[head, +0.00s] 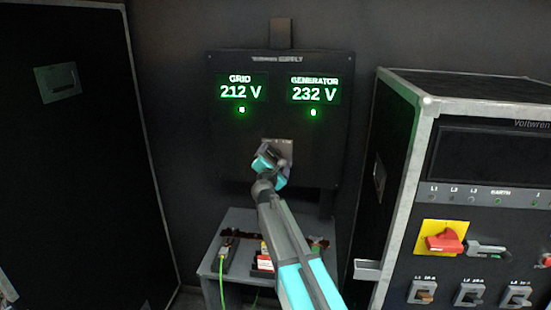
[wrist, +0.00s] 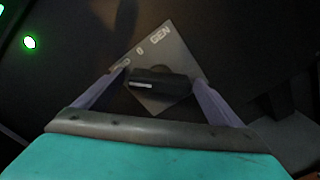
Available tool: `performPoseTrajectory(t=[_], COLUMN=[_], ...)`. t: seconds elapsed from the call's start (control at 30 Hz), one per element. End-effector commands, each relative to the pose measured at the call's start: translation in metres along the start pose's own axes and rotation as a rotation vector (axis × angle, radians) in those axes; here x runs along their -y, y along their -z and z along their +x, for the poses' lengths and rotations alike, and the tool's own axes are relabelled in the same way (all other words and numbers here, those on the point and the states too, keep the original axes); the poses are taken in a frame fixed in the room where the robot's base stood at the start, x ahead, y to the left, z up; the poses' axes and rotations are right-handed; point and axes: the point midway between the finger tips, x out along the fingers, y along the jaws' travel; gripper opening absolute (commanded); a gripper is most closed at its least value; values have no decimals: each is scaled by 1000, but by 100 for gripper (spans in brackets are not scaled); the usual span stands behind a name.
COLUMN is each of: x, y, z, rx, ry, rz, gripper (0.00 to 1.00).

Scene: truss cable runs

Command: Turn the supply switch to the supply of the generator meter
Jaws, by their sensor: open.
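The supply switch is a black handle (wrist: 160,80) with a white mark near its left end, on a grey plate (wrist: 170,50) that looks tilted in the wrist view. The plate reads 0 and GEN, with a blurred label at its left end; the marked end points toward that blurred side. My gripper (wrist: 160,76) is open, its fingers at either end of the handle with no clear contact visible. In the head view my gripper (head: 272,164) covers most of the plate (head: 283,147). The generator meter (head: 314,92) reads 232 V; the grid meter (head: 240,90) reads 212 V.
Both meters have a lit green lamp below. A small grey table (head: 240,222) with cables and a red item stands under the panel (head: 278,65). A black rack (head: 470,100) with a red rotary switch (head: 445,242) stands right; a dark case (head: 70,150) stands left.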

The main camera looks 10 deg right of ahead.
Motion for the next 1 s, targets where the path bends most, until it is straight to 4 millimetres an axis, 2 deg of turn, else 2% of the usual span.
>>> performPoseTrajectory(t=[0.2, 0.4, 0.47, 1.0], x=[0, 1, 1, 3], y=[0, -1, -1, 0], z=[0, 0, 0, 0], rx=[0, 1, 2, 3], ry=[0, 1, 2, 1], rz=[0, 0, 0, 79], gripper=[89, 55, 48, 48])
